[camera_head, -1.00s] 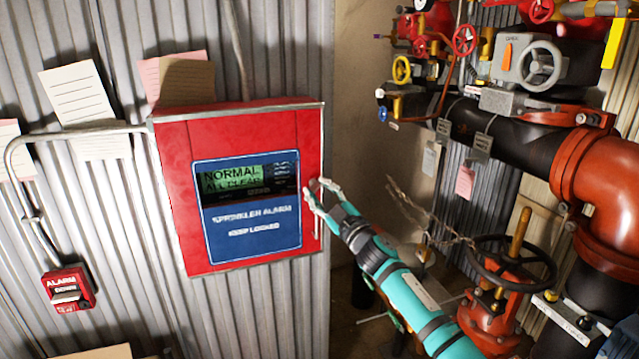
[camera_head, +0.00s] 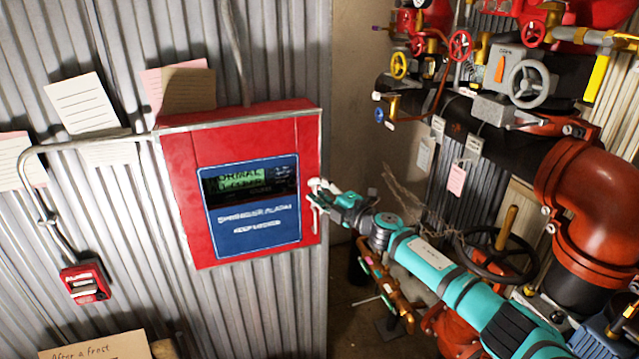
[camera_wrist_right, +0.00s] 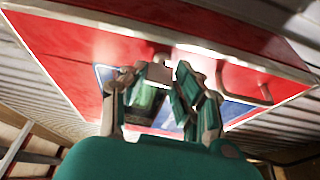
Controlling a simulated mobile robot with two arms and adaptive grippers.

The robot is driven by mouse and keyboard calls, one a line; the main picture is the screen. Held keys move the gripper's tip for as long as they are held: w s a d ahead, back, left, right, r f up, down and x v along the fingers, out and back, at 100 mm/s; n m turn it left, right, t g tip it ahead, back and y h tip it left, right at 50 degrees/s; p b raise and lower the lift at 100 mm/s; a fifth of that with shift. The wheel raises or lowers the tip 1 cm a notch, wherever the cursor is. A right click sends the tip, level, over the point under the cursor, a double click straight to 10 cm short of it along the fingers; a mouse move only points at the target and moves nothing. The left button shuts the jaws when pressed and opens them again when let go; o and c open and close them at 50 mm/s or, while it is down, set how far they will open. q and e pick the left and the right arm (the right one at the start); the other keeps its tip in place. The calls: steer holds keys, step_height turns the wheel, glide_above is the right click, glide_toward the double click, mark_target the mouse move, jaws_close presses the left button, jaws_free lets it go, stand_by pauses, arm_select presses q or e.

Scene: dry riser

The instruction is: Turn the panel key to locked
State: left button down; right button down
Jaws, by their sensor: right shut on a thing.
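The red alarm panel (camera_head: 183,200) hangs on the corrugated wall, its door closed, with a blue face plate (camera_head: 252,232) and a small green display reading partly "NORMAL". My right gripper (camera_head: 319,190) is at the right edge of the panel's front. It also shows in the right wrist view (camera_wrist_right: 155,80), with its fingers shut on a small pale piece, the panel key (camera_wrist_right: 155,72). The fingers hide most of the key, and I cannot tell which way it is turned. The panel's handle (camera_wrist_right: 246,86) is beside the fingers. My left gripper is not in view.
A red alarm box (camera_head: 86,281) and grey conduit are at left. Paper notes (camera_head: 84,103) are on the wall. Red pipes (camera_head: 600,205), valves and a dark handwheel (camera_head: 500,255) crowd the right side, close to my right arm.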

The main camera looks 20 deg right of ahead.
steer(key=shift+n+p, duration=0.3)
steer(key=shift+n, duration=0.1)
steer(key=c, duration=1)
jaws_free()
steer(key=v, duration=1.2)
